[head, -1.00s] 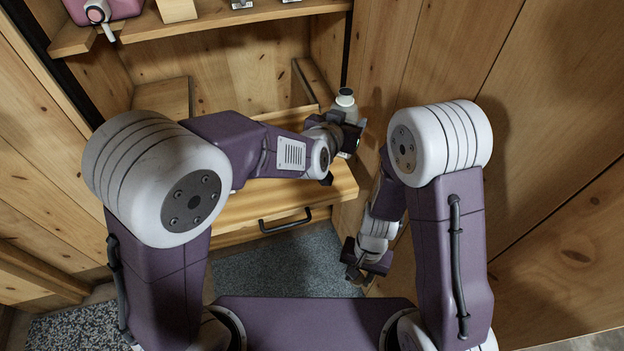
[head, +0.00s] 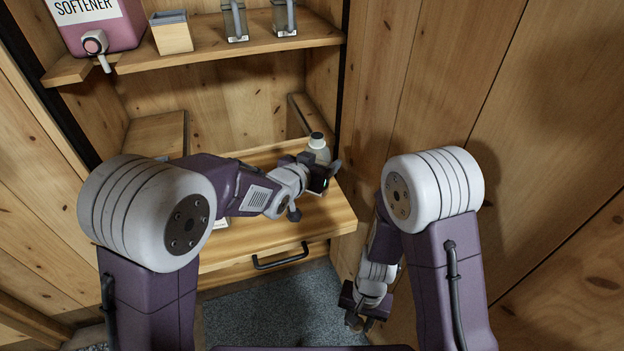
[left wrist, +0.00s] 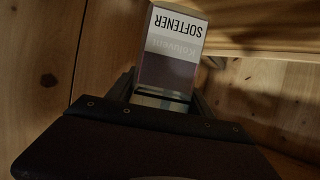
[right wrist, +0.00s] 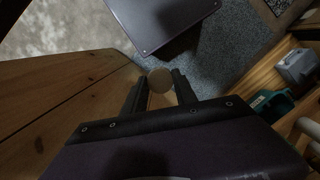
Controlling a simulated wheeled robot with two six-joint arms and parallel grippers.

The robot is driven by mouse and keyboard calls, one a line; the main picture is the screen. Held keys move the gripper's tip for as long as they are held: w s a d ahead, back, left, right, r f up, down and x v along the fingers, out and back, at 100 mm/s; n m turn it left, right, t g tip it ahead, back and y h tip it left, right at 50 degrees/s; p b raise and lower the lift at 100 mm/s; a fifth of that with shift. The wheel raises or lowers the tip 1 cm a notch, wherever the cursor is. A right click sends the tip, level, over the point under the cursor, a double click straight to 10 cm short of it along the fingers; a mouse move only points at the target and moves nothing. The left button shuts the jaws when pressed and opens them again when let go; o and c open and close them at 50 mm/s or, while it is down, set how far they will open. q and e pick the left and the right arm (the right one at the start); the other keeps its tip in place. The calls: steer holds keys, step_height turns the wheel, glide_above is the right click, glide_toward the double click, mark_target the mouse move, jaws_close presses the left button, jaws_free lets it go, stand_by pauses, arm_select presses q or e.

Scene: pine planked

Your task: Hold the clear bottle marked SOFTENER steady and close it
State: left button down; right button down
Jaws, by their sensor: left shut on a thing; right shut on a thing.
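The clear bottle (head: 319,149) stands about upright in my left gripper (head: 322,176), over the right part of the wooden counter, with a dark top. In the left wrist view its SOFTENER label (left wrist: 172,28) reads upside down, with purplish contents below. My left gripper (left wrist: 165,95) is shut on the bottle's body. My right gripper (head: 360,322) hangs low, right of the counter's front, apart from the bottle. In the right wrist view it is shut on a round tan piece (right wrist: 160,80), which looks like a stopper. Whether the bottle's mouth is covered is unclear.
The wooden counter (head: 290,222) has a dark handle (head: 281,256). On the shelf above stand a pink SOFTENER container (head: 110,35) with a tap, a wooden box (head: 171,34) and two clear vessels (head: 235,22). A plank wall (head: 540,120) closes the right side.

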arm_select(q)
steer(key=shift+w+a+f, duration=0.35)
steer(key=shift+a, duration=0.2)
steer(key=shift+w+a+f, duration=0.3)
steer(key=shift+a+f, duration=0.05)
steer(key=shift+a, duration=0.2)
step_height(320, 180, down, 3)
steer(key=shift+f+b, duration=0.2)
steer(key=shift+b, duration=0.6)
arm_select(e)
steer(key=shift+f, duration=0.75)
arm_select(q)
steer(key=shift+f, duration=0.35)
